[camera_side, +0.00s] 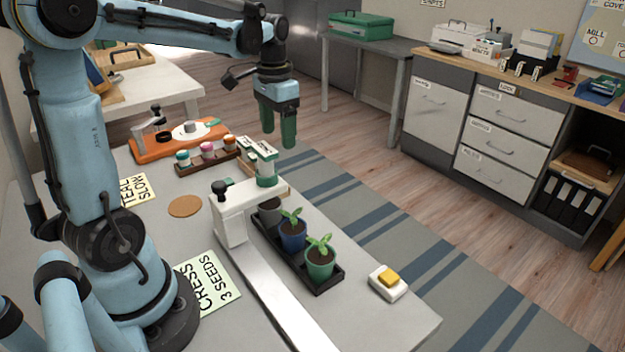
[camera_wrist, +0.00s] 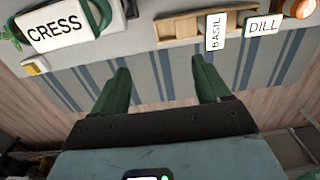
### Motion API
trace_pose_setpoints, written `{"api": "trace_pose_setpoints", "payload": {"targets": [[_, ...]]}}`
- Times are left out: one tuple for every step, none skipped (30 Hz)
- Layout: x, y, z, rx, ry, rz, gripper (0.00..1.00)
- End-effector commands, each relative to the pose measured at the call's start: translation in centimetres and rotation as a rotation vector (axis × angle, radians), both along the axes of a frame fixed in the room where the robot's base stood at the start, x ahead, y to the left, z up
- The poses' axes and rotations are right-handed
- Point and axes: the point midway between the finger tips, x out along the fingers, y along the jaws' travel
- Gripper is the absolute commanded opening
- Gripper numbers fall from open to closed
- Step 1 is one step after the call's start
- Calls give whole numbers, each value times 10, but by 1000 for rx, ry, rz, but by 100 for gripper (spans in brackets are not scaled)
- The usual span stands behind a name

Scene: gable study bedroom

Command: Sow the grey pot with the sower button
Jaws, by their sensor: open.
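The grey pot (camera_side: 268,213) stands at the far end of a black tray (camera_side: 335,277), below the head of the white sower (camera_side: 229,222), which partly hides it. The hopper (camera_side: 267,180) on the head reads CRESS in the wrist view (camera_wrist: 60,28). A yellow button on a white base (camera_side: 388,283) sits near the table's right corner; it also shows at the left of the wrist view (camera_wrist: 35,67). My gripper (camera_side: 279,138) is open and empty, high beyond the table's far edge, with green fingers apart in the wrist view (camera_wrist: 160,75).
Blue (camera_side: 292,238) and green (camera_side: 320,264) pots hold seedlings. A card (camera_side: 207,285) reads "CRESS 3 SEEDS". BASIL (camera_wrist: 214,31) and DILL (camera_wrist: 263,25) packets stand in a wooden rack. Small jars (camera_side: 207,150) and an orange tray (camera_side: 150,151) lie left of it.

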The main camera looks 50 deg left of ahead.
Motion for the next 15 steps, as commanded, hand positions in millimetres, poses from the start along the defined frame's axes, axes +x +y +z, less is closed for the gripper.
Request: {"api": "trace_pose_setpoints", "payload": {"targets": [[0, 0, 0, 0, 0, 0, 68], [0, 0, 0, 0, 0, 0, 63], [0, 0, 0, 0, 0, 0, 57], [0, 0, 0, 0, 0, 0, 52], [0, 0, 0, 0, 0, 0, 48], [0, 0, 0, 0, 0, 0, 42], [0, 0, 0, 0, 0, 0, 37], [0, 0, 0, 0, 0, 0, 32], [0, 0, 0, 0, 0, 0, 26], [0, 0, 0, 0, 0, 0, 22], [0, 0, 0, 0, 0, 0, 17], [0, 0, 0, 0, 0, 0, 11], [0, 0, 0, 0, 0, 0, 6], [0, 0, 0, 0, 0, 0, 2], [0, 0, 0, 0, 0, 0, 0]]}}
